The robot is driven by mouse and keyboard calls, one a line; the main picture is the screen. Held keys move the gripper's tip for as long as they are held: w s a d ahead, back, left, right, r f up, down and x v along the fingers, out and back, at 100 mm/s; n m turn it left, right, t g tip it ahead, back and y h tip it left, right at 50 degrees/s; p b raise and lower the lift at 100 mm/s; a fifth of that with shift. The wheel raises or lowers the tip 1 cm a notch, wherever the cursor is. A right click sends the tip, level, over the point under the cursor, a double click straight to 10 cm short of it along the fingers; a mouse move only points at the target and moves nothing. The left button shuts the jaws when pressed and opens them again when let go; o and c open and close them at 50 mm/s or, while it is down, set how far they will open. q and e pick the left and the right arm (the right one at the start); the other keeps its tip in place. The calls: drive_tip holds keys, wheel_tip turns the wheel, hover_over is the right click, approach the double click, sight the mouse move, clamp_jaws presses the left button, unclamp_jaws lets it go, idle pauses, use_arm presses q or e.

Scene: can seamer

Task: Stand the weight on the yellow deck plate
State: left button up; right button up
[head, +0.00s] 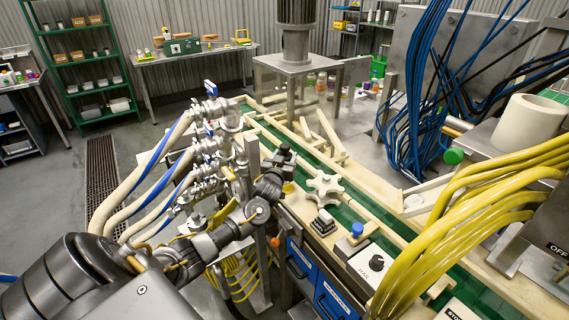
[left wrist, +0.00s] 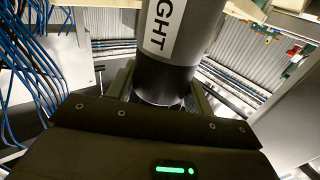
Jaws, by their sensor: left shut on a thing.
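The weight (left wrist: 170,70) is a dark grey cylinder with a white label, of which the letters "IGHT" show, in the left wrist view. My left gripper (left wrist: 163,94) is shut on it, with a finger on each side. In the head view my left gripper (head: 275,172) is over the near edge of the conveyor; the weight is hard to make out there against the dark gripper. A small yellow patch (head: 288,187) shows just beside the gripper, partly hidden; I cannot tell whether it is the yellow deck plate. My right gripper is not in view.
Valves and hoses (head: 205,150) stand close to the left of my arm. A star-shaped knob (head: 325,187), a switch (head: 323,222) and a "SEAM" control box (head: 372,264) line the conveyor's near edge. Yellow cables (head: 465,215) arch over the right side. The green belt (head: 350,215) runs behind the controls.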

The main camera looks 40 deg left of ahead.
use_arm(q)
drive_tip(key=shift+w+a+f, duration=0.1)
drive_tip(key=shift+a, duration=0.05)
wheel_tip(320, 180, down, 2)
drive_tip(key=shift+p, duration=1)
drive_tip(key=shift+f, duration=0.55)
drive_tip(key=shift+f, duration=0.25)
drive_tip(key=o, duration=1.2)
drive_tip(key=shift+c, duration=0.2)
